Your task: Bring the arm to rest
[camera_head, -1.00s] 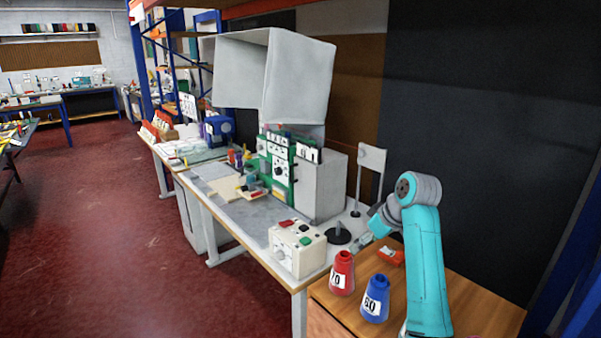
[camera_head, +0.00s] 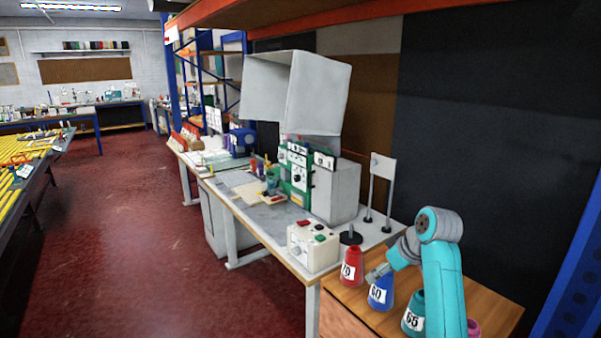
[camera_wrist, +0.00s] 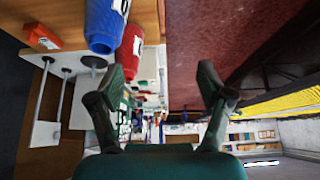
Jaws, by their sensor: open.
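My teal arm (camera_head: 442,285) stands at the right of the head view, bent at a grey joint. That view looks upside down. It shows the blue cone (camera_wrist: 103,22) and the red cone (camera_wrist: 131,48) beyond the left finger.
The red cone (camera_head: 350,268), a teal cone (camera_head: 413,313) and a partly hidden pink cone (camera_head: 473,328) stand on the wooden top (camera_head: 345,312). A cream control box (camera_head: 313,247) sits on the grey bench. An orange box (camera_wrist: 42,37) shows in the wrist view. Red floor (camera_head: 140,215) is clear.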

